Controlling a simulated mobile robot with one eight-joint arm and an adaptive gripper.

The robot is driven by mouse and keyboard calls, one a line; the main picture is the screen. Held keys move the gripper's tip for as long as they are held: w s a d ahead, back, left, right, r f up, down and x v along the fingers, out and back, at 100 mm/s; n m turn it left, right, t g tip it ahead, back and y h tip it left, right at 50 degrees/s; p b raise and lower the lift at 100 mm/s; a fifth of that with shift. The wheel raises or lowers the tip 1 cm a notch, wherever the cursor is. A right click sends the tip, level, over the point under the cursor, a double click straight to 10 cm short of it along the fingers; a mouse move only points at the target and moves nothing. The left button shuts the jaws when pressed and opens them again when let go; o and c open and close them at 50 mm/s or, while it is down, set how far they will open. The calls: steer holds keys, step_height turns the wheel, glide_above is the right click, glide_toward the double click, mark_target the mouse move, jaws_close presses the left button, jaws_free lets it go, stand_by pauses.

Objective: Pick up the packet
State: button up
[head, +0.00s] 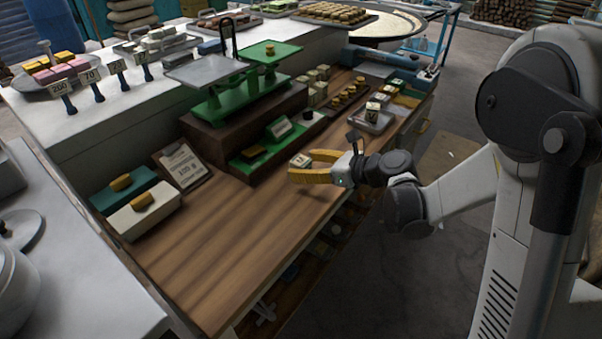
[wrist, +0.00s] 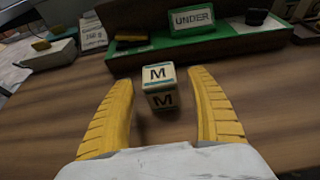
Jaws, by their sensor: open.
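The packet (wrist: 160,86) is a small cream block with blue bands and a black letter M on its top and front. It stands on the wooden counter, just ahead of and roughly centred between my fingertips in the wrist view. My gripper (wrist: 163,72) has yellow fingers, spread open with nothing held. In the head view the packet (head: 301,160) shows beside the upper finger of my gripper (head: 297,168), partly hidden by it. I cannot tell whether a finger touches it.
A green tray (head: 285,145) with an "UNDER" sign (wrist: 193,18) lies behind the packet. A green balance scale (head: 233,97) stands on a wooden riser. Counter (head: 215,240) is clear in front.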

steer(key=shift+x, duration=0.9)
steer(key=shift+c, duration=0.5)
steer(key=c, duration=1.2)
steer(key=shift+r, duration=0.1)
